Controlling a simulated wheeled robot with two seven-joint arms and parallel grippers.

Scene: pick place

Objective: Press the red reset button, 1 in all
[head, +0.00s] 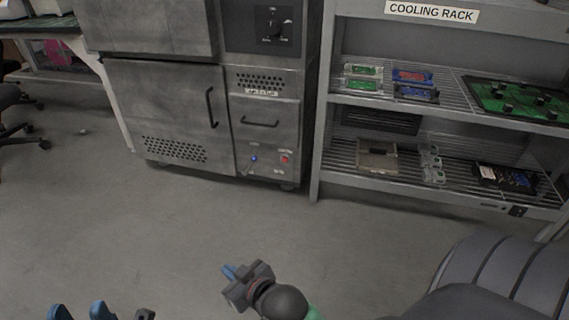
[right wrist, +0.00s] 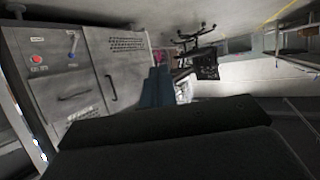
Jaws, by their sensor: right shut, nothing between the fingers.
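The button also shows, small, at the left of the right wrist view (right wrist: 36,60), where the picture is turned over. My right gripper (head: 229,271) is shut and empty, with its blue fingers together, above the floor and well short of the cabinet. Its fingers show in the right wrist view (right wrist: 157,88). My left gripper (head: 79,311) is at the bottom left edge, its blue fingers apart, partly cut off.
A cooling rack (head: 315,150) with boards and small parts on its shelves stands right of the cabinet (head: 180,105). A black office chair (head: 15,115) and a workbench are at the left. The grey floor (head: 170,225) before the cabinet is clear.

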